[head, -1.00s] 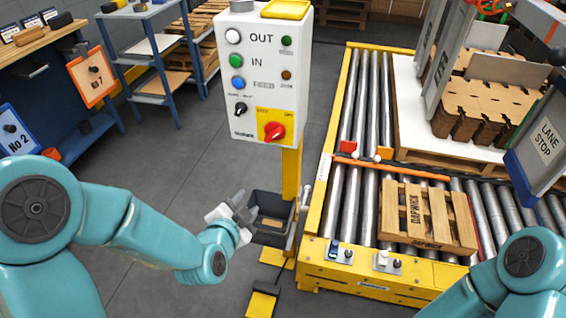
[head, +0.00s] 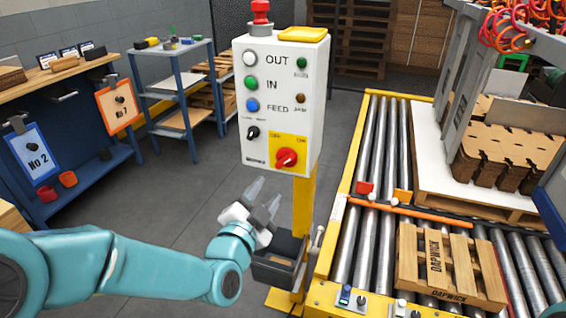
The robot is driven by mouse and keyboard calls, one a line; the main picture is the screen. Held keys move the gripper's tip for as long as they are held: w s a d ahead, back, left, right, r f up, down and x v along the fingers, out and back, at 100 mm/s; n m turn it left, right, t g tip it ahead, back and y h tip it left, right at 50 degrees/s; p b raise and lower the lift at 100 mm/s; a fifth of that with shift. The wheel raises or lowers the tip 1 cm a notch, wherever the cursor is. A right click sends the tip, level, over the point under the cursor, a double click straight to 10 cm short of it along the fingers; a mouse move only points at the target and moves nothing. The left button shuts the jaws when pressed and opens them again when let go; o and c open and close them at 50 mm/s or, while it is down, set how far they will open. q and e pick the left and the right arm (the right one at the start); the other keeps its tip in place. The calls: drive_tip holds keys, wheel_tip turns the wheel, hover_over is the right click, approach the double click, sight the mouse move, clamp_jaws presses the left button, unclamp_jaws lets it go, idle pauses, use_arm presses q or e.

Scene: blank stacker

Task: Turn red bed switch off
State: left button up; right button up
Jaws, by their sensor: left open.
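The red rotary switch (head: 287,158) sits on a yellow plate (head: 273,144) at the lower right of the white control box (head: 286,60). Small lettering stands above the knob, and I cannot tell surely which mark it points to. My left gripper (head: 265,195) is open and empty, below the box and a little left of the red switch, with its fingers pointing up. It is apart from the switch and the box. My right gripper is out of view.
The box stands on a yellow post (head: 304,205) and also carries a red mushroom button (head: 261,12). A dark bin (head: 275,272) hangs low on the post. A roller conveyor (head: 368,150) with a wooden pallet (head: 447,258) lies to the right.

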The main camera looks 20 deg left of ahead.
sight(285, 163)
use_arm(q)
drive_tip(key=w, duration=1.1)
drive_tip(key=shift+d+f+p, duration=0.15)
drive_tip(key=shift+d+p, duration=0.15)
drive_tip(key=shift+p, duration=0.05)
drive_tip(key=shift+c, duration=0.3)
clamp_jaws()
